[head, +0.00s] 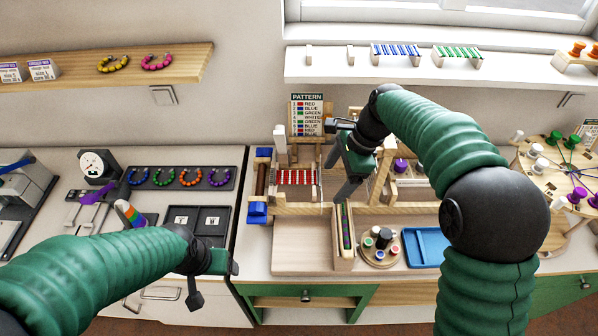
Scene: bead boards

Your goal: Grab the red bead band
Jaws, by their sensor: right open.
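The red bead band (297,178) shows as rows of red beads with pale strips between them, on a wooden frame (280,208) at the centre of the bench. My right gripper (338,171) is open and empty, just right of the band and apart from it. One of its fingers points down near the frame's right side. My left gripper (214,278) is low in the picture, left of the wooden board and well away from the band. Its jaws look spread, with nothing between them.
A pattern card (308,116) stands behind the frame. A bare wooden board (302,246) lies in front. A narrow bead box (344,238), a round pot tray (381,250) and a blue tray (426,247) are to the right. A dark tray of coloured bead loops (178,187) lies left.

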